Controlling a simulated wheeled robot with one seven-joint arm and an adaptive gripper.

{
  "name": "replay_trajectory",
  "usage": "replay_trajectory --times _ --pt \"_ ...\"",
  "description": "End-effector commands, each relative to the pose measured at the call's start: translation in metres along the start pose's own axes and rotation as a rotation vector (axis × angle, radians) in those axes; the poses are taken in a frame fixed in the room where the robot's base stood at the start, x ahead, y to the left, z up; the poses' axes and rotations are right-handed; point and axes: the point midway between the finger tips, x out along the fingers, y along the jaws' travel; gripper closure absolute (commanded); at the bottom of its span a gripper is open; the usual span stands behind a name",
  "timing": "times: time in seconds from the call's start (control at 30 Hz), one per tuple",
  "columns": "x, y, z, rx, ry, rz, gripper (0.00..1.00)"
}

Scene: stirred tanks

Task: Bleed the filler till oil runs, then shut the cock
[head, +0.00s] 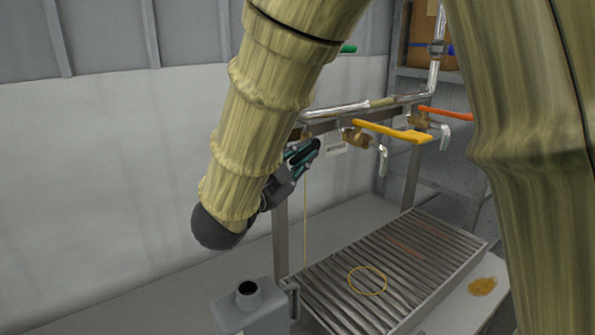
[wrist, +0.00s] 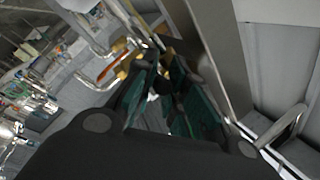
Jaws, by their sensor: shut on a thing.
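My gripper (head: 303,155) is at the left end of the pipe rail, by the leftmost cock (head: 307,134). In the wrist view, the teal-padded fingers of my gripper (wrist: 163,92) are close together. It is shut on what seems to be that cock's handle, which the fingers and arm hide. A thin yellow oil stream (head: 305,220) falls straight down below the gripper to the slatted drain tray (head: 325,293). A label plate (head: 335,149) sits right of the gripper.
Right of the gripper are a yellow-handled cock (head: 395,131) and an orange-handled cock (head: 445,113). A grey jug (head: 262,312) stands open at the tray's left. A yellow ring (head: 367,280) lies on the slats, and an oil puddle (head: 482,287) is on the bench right of them.

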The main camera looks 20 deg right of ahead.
Motion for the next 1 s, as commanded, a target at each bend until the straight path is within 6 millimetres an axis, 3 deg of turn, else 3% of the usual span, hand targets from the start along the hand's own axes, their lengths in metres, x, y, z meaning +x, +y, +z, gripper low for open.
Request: replay_trajectory --times 0.03,0.5,1.0 --pt "-0.0011 0.0074 0.0054 -0.012 0.022 -0.027 1.00" --pt "0.0031 0.0129 0.0075 -0.091 0.161 -0.220 1.00" --pt "0.0059 0.0122 0.0059 -0.118 0.205 -0.281 1.00"
